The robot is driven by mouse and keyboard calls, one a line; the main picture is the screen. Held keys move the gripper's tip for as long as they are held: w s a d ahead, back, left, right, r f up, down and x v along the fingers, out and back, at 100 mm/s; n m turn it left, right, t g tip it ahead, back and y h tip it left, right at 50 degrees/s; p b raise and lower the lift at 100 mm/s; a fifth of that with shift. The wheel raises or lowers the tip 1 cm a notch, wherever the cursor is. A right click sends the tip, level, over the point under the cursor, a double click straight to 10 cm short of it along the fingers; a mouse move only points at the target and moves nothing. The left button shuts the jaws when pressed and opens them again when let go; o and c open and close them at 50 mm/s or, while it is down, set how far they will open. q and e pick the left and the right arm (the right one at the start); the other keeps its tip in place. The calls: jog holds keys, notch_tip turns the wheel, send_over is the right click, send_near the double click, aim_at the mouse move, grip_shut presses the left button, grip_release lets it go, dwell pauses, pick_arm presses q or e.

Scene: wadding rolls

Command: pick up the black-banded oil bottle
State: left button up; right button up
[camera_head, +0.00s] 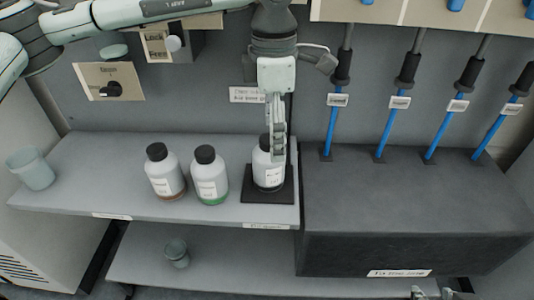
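The black-banded oil bottle (262,172) stands upright on a dark square pad (268,196) at the right end of the upper shelf. It is white with a label and a dark band at its base.
A translucent cup (31,169) stands at the shelf's left end and another (176,253) on the lower shelf. A dark box (400,190) with several blue rods adjoins the shelf on the right. A wall panel with a knob (109,82) is behind. The shelf's left-middle is clear.

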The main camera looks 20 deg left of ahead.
aim_at(268, 162)
pick_arm(q)
jog(key=shift+a+f, duration=0.3)
jog(key=shift+a, duration=0.3)
jog(key=shift+f, duration=0.35)
notch_tip(268, 162, down, 7)
jog(key=shift+s+r, duration=0.1)
jog(key=shift+r, duration=0.1)
jog(key=c, duration=1.4)
pick_arm(e)
jog(key=shift+a+f, duration=0.15)
pick_arm(q)
jog(key=shift+r, duration=0.1)
